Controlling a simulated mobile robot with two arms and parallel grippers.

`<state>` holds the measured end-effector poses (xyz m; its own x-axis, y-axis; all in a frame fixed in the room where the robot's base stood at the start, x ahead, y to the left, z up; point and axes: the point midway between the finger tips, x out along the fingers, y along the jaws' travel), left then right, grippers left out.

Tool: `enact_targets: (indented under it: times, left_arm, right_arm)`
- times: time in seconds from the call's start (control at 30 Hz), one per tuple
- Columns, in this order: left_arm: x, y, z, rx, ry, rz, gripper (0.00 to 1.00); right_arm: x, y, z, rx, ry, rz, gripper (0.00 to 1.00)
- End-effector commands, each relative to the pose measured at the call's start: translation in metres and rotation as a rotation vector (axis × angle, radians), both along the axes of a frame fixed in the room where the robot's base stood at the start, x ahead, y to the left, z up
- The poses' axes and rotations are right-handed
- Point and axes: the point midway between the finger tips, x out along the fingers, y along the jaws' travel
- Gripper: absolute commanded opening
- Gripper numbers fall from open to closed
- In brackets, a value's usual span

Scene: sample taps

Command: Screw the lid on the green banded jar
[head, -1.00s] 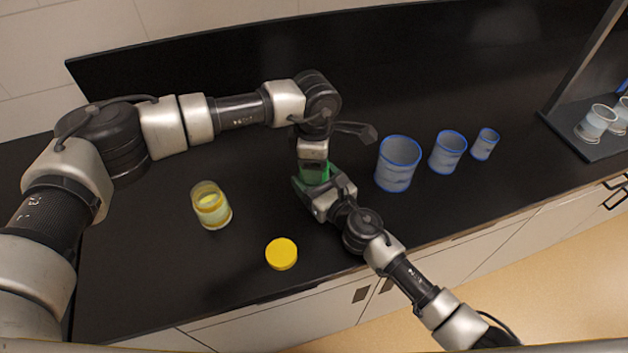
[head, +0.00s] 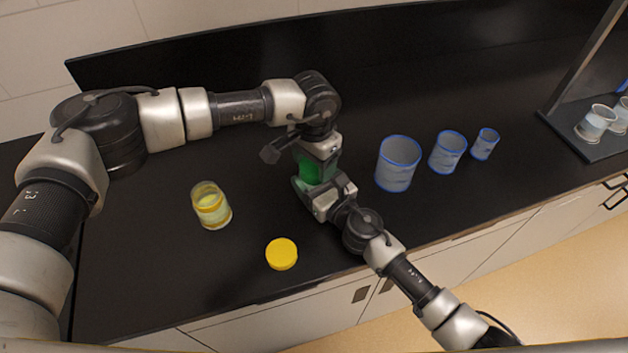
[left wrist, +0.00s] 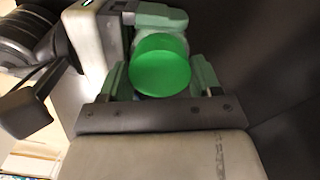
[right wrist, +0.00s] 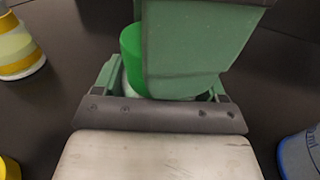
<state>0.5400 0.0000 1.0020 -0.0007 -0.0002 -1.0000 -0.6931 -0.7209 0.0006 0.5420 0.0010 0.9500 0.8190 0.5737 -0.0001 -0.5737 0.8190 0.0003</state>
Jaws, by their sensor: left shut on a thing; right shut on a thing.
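The green lid (left wrist: 160,65) sits between the fingers of my left gripper (left wrist: 163,80), which is shut on it from above. The lid also shows as a green edge in the right wrist view (right wrist: 131,50). My right gripper (right wrist: 150,88) is shut on the green banded jar, low and from the front side. The jar body is mostly hidden by both grippers; a pale piece of it shows beside the lid. In the head view the left gripper (head: 317,166) is directly over the right gripper (head: 312,190). Whether the lid is seated cannot be told.
A yellow-banded open jar (head: 211,206) stands to the left, and a yellow lid (head: 282,254) lies near the front edge. Blue-rimmed containers (head: 398,164) stand to the right. A dark rack (head: 590,150) holds glassware at far right. The counter left and front is mostly clear.

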Motion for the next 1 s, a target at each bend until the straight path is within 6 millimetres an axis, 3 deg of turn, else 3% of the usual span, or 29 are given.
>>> enact_targets:
  times: [0.13,0.17,0.33,0.67,0.77,1.0]
  left_arm:
    - [0.001,0.0,0.0,-0.001,-0.002,0.013,0.35]
    - [0.001,0.0,0.0,-0.001,-0.002,0.013,0.68]
    - [0.0,0.0,0.0,0.0,-0.001,0.014,0.93]
    - [0.0,0.0,0.004,-0.001,-0.002,0.015,0.93]
    - [0.001,0.0,0.015,0.0,-0.003,0.014,0.93]
    - [0.001,0.0,0.065,-0.001,-0.004,0.014,0.93]
  right_arm:
    - [-0.001,0.001,0.0,-0.001,0.001,0.002,0.06]
    - [-0.001,0.001,0.0,-0.001,0.001,0.002,0.06]
    - [-0.001,0.001,0.0,-0.001,0.001,0.002,0.06]
    - [0.0,0.0,0.0,-0.001,0.001,0.001,0.06]
    - [0.0,0.0,0.0,-0.001,0.001,0.001,0.06]
    - [0.0,0.0,0.0,-0.001,0.001,0.0,0.06]
